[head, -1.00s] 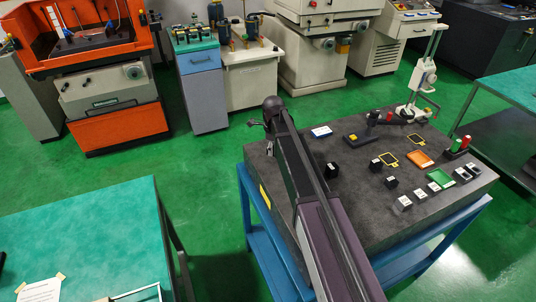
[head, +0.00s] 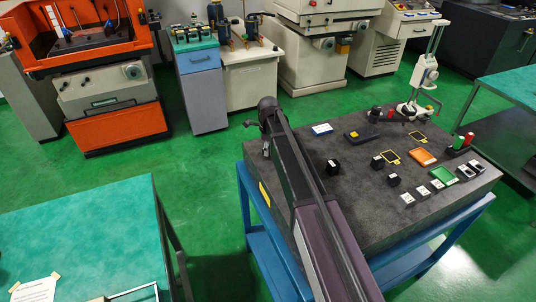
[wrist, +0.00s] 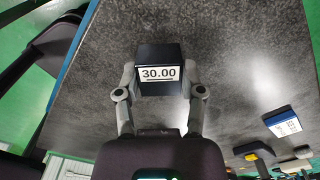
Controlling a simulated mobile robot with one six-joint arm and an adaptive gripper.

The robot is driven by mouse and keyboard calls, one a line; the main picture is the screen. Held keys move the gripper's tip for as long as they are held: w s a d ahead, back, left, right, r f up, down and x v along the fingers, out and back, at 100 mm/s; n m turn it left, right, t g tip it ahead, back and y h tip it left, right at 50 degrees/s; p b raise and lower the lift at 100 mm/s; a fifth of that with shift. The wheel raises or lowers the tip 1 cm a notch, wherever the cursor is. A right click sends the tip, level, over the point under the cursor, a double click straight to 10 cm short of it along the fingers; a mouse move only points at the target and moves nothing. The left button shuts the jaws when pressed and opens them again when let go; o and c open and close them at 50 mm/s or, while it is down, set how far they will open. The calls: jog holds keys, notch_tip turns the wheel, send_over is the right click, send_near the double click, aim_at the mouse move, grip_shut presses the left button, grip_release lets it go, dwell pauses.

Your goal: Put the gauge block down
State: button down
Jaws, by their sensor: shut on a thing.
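The gauge block (wrist: 162,55) is a dark block with a white label reading 30.00, in the middle of the wrist view. My gripper (wrist: 160,78) is shut on it, with one grey finger on each side. The block is over the dark stone table top (wrist: 235,70), near one edge. I cannot tell whether its underside touches the surface. In the head view my gripper is mostly hidden around the far end of my arm, at the table's left corner, and the held block cannot be made out.
The surface around the held block is clear.

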aim_at(269, 148)
jog(key=shift+f, duration=0.5)
jog(key=shift+f+b, duration=0.2)
jog(key=shift+b, duration=0.2)
jog(key=shift+c, duration=1)
grip_release()
jog(key=shift+r, duration=0.1)
jog(key=shift+r, duration=0.1)
notch_tip(269, 148, up, 12)
jog(key=p, duration=1.2)
jog(key=shift+s, duration=0.1)
